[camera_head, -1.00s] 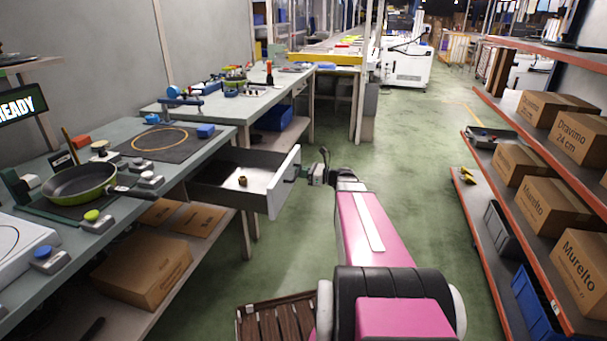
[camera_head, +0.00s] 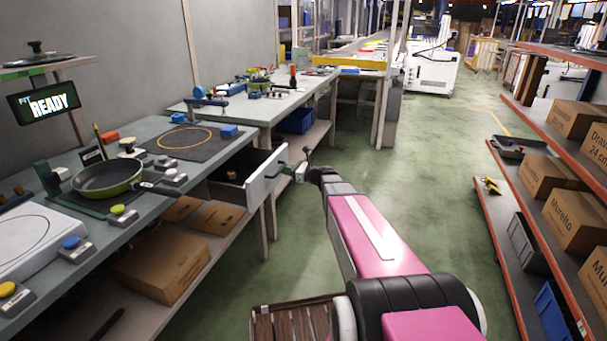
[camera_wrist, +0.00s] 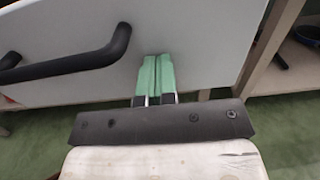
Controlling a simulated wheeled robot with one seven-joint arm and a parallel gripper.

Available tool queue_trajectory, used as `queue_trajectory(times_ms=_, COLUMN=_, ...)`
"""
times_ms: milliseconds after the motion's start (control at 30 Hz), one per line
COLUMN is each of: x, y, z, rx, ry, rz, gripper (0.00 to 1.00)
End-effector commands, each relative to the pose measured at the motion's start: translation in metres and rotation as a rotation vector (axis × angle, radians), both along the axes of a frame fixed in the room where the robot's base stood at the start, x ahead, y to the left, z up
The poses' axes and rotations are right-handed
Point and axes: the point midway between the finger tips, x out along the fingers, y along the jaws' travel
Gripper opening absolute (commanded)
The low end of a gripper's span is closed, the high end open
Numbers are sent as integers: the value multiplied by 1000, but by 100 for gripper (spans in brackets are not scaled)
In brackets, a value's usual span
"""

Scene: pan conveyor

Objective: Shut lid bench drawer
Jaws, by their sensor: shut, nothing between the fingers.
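The bench drawer (camera_head: 267,176) has a white front and sticks out partway from under the bench top (camera_head: 226,143). A small brown item (camera_head: 232,175) shows inside it. In the wrist view the drawer front (camera_wrist: 205,50) fills the upper part, with its black bar handle (camera_wrist: 75,62) to the left. My gripper (camera_head: 299,170) is at the outer face of the drawer front. Its green fingertips (camera_wrist: 156,72) are together and empty, against or very near the panel, right of the handle. Exact contact cannot be told.
A frying pan (camera_head: 108,179) sits on the bench beside buttons. A cardboard box (camera_head: 162,267) lies on the shelf below. A rack with boxes (camera_head: 575,215) stands at the right. The green floor (camera_head: 420,170) between is clear.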

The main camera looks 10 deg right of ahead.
Motion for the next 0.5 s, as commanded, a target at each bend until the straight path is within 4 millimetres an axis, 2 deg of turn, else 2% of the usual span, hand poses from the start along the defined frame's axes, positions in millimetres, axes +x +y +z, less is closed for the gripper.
queue_trajectory(times_ms=33, x=10, y=15, z=-1, rx=0, ry=0, rz=4, gripper=0)
queue_trajectory(times_ms=200, x=34, y=55, z=-1, rx=0, ry=0, rz=3, gripper=0)
queue_trajectory(times_ms=500, x=67, y=113, z=-1, rx=0, ry=0, rz=2, gripper=0)
